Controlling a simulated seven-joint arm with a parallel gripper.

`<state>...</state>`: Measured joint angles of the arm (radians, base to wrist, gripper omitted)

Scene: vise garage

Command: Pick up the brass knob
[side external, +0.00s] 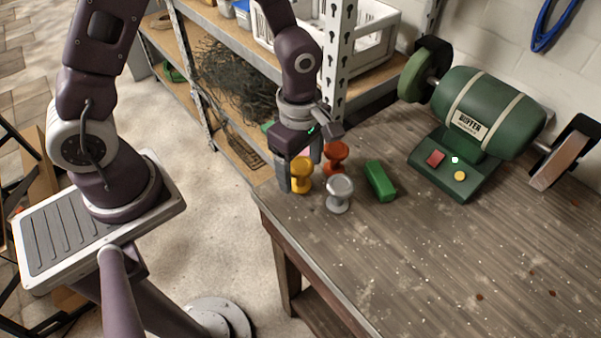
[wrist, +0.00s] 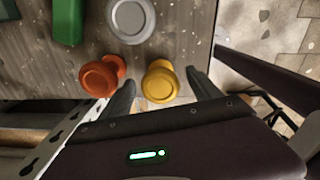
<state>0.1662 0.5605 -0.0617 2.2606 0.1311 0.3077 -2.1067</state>
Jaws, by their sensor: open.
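The brass knob (side external: 301,174) is the yellow-gold one and stands near the bench corner. In the wrist view the brass knob (wrist: 160,82) lies between the two fingers, closer to the tips than to the palm. My gripper (side external: 300,185) is open and low over it, with one finger at its left in the side view. In the wrist view my gripper (wrist: 163,85) has dark fingers on both sides of the knob, apart from each other. I cannot tell whether either finger touches it.
An orange-red knob (side external: 335,156) stands just outside one finger, also in the wrist view (wrist: 101,76). A silver knob (side external: 339,193) and a green block (side external: 380,181) stand nearby. A green buffer (side external: 490,115) stands further back. The bench (side external: 430,260) is clear toward the front right; metal shelving (side external: 335,50) is behind.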

